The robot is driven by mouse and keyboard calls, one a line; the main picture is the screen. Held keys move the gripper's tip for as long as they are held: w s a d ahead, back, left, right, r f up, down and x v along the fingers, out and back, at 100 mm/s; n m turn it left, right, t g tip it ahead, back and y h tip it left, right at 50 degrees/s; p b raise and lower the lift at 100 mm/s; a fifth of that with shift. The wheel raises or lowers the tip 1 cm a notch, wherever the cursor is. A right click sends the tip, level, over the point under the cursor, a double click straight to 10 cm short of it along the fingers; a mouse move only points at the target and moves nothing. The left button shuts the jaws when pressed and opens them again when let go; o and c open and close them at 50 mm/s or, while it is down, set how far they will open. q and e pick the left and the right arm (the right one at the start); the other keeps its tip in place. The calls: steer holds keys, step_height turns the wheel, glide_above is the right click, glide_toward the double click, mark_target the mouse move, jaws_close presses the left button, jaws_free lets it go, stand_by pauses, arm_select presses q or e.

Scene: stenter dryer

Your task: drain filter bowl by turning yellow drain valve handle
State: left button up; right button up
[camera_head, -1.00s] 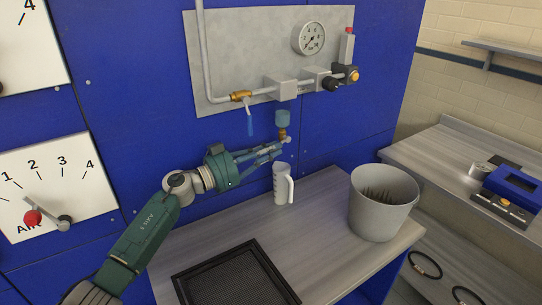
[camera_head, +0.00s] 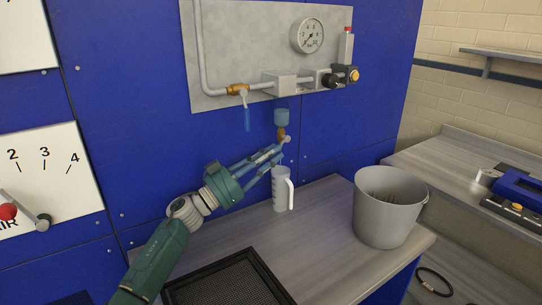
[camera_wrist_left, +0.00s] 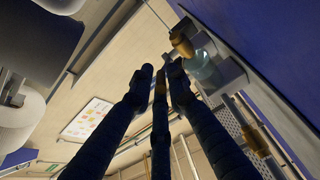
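The filter bowl (camera_head: 282,117) is a small blue-grey cup under the pipework on the blue wall. A brass-yellow drain valve (camera_head: 281,132) hangs below it, with a small pale end at its lower right. Bowl (camera_wrist_left: 204,68) and valve (camera_wrist_left: 181,44) also show in the left wrist view, just beyond the fingertips. My left gripper (camera_head: 281,153) is just below the valve. Its dark fingers (camera_wrist_left: 160,72) are close together with narrow gaps, and nothing shows between them. Contact with the handle cannot be made out. My right gripper is not in view.
A clear measuring jug (camera_head: 281,190) stands on the bench below the valve. A grey bucket (camera_head: 388,220) is to its right, and a black mesh tray (camera_head: 230,283) is in front. A blue-handled brass valve (camera_head: 240,90) and pressure gauge (camera_head: 308,36) are above.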

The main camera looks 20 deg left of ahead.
arm_select(q)
steer(key=shift+o, duration=0.7)
steer(key=v, duration=1.2)
